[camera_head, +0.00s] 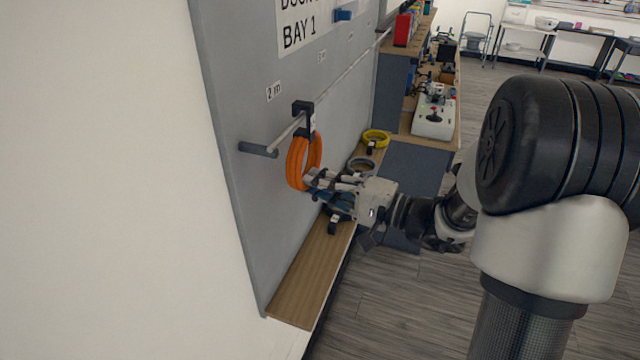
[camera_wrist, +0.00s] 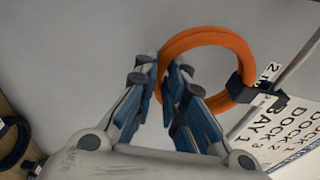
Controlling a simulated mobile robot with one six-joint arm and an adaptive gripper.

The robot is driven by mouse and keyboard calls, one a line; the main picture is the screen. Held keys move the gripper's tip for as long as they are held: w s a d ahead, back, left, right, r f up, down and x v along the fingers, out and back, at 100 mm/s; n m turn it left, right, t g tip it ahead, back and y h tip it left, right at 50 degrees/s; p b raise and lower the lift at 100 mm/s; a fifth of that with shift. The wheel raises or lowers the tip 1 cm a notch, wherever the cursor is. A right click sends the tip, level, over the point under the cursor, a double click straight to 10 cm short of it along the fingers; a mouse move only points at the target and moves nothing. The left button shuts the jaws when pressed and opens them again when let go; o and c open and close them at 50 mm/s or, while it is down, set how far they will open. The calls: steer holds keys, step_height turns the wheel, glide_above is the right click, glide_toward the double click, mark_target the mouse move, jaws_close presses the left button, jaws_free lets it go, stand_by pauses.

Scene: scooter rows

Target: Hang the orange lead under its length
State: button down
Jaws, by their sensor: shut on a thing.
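The orange lead (camera_head: 298,162) is a coiled ring with a black block (camera_head: 303,108) at its top, and it hangs upright in front of the grey panel. The block overlaps the pale rail (camera_head: 286,133) just under the "2 m" label (camera_head: 273,91); I cannot tell whether it bears on the rail. My gripper (camera_head: 312,180) is shut on the coil's lower right side. In the wrist view the orange lead (camera_wrist: 212,35) passes between my fingertips (camera_wrist: 168,78), with its black block (camera_wrist: 240,90) on the opposite side, near the rail and label.
A wooden shelf (camera_head: 312,265) runs below the panel. A yellow coil (camera_head: 376,136), a grey coil (camera_head: 361,164) and a dark coil (camera_head: 338,209) lie along it. A dark grey peg end (camera_head: 258,150) juts at the rail's near end. A workbench (camera_head: 455,125) stands behind.

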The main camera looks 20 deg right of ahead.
stand_by(0.3)
steer(key=c, duration=1.6)
jaws_free()
steer(key=shift+f, duration=0.1)
